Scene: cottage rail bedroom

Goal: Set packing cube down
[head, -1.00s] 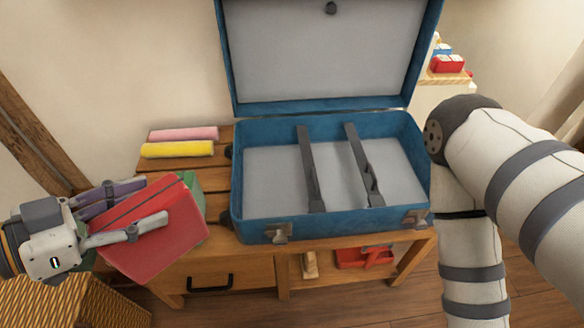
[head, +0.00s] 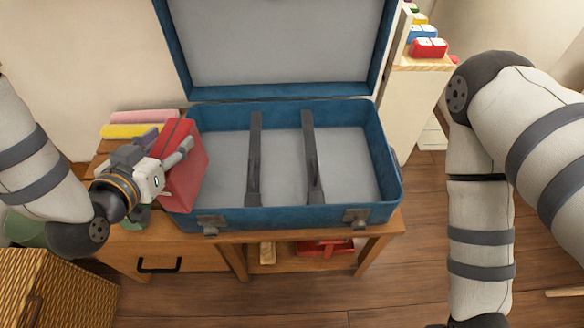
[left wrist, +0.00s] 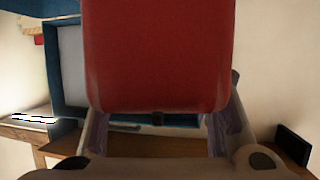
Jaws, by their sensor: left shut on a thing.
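A red packing cube (head: 184,165) is held in my left gripper (head: 178,155), tilted, at the left wall of the open blue suitcase (head: 300,217) in the head view. It overlaps the suitcase's left edge in the picture; I cannot tell whether it touches. In the left wrist view the cube (left wrist: 160,55) fills the middle between the two fingers (left wrist: 160,135). The suitcase is empty apart from two dark straps (head: 254,160) across its grey lining. My right arm shows at the right, but its gripper is out of view.
The suitcase stands on a wooden bench (head: 225,237). A pink roll (head: 143,116) and a yellow roll (head: 131,131) lie left of it. A wicker basket (head: 60,290) is at lower left. Red, blue and other coloured cubes sit on a shelf (head: 428,63) at upper right.

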